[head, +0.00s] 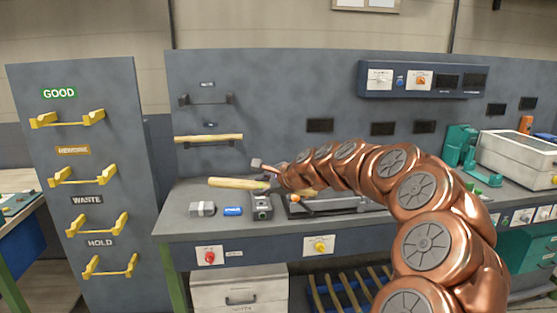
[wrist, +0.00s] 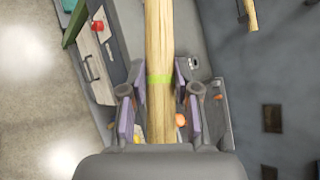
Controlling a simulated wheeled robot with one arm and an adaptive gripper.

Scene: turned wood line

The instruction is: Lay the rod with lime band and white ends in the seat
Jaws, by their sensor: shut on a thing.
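A pale wooden rod (wrist: 159,40) with a lime band (wrist: 160,79) runs between the purple-padded fingers of my gripper (wrist: 160,110) in the wrist view. My gripper is shut on it near the band. The rod's ends are out of that frame or hidden, so white ends cannot be confirmed. In the head view the rod (head: 236,183) points left, roughly level, above the bench; its right part is hidden by my gripper and arm. A grey block fixture (head: 262,208) stands below its right part. I cannot tell which holder is the seat.
A second rod (head: 208,138) lies on the lower wall hooks; the upper wall hooks (head: 207,99) are empty. A board with empty yellow holders (head: 68,118) stands left. A grey block (head: 202,209) and a blue item (head: 233,211) lie on the bench. A dark tray (head: 345,204) is right.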

